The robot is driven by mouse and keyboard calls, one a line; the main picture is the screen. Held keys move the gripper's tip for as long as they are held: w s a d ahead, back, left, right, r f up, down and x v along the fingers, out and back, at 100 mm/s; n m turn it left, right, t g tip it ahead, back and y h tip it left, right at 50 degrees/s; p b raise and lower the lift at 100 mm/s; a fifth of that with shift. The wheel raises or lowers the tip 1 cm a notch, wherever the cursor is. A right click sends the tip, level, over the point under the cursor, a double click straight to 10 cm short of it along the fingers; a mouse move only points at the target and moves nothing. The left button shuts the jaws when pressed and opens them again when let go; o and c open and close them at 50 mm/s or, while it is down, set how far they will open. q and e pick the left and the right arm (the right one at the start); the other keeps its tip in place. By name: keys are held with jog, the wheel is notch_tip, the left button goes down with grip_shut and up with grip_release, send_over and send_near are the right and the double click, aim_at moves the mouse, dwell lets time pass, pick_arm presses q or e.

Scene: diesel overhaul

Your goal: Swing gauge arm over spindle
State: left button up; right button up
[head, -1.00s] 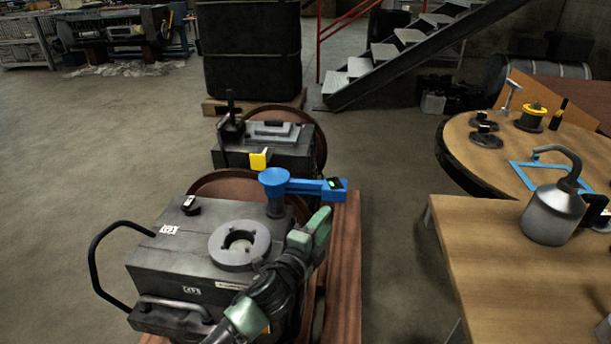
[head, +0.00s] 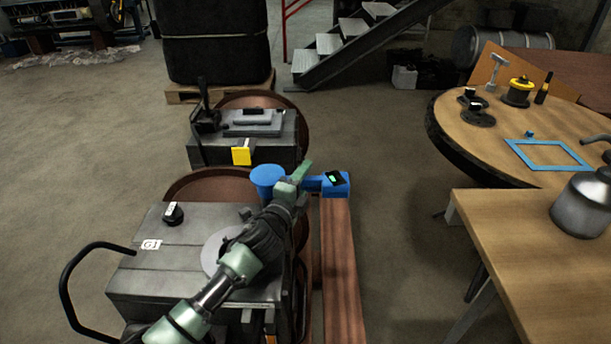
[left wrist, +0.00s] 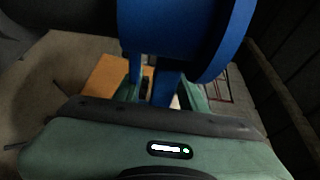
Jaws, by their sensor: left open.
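The blue gauge arm (head: 310,184) extends to the right from its round blue hub (head: 268,178). A small dark display with a green light (head: 335,179) sits at its outer end. The spindle's grey ring (head: 214,252) is on top of the dark machine block and is partly hidden by my left arm. The gauge arm is not over it. My left gripper (head: 298,178) is open at the gauge arm, just right of the hub. In the left wrist view, blue parts of the gauge arm (left wrist: 185,35) fill the top, and a blue piece shows between the green fingers. Contact is unclear.
A second machine block (head: 245,150) with a yellow tag stands behind. A black hoop handle (head: 75,285) sticks out at the left. Wooden tables (head: 540,255) stand at right, with a metal can (head: 582,205) and a blue frame (head: 548,168). Floor is open at left.

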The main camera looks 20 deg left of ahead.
pick_arm(q)
jog(key=shift+w+d+r, duration=0.1)
jog(key=shift+w, duration=0.4)
grip_shut()
dwell(1.1)
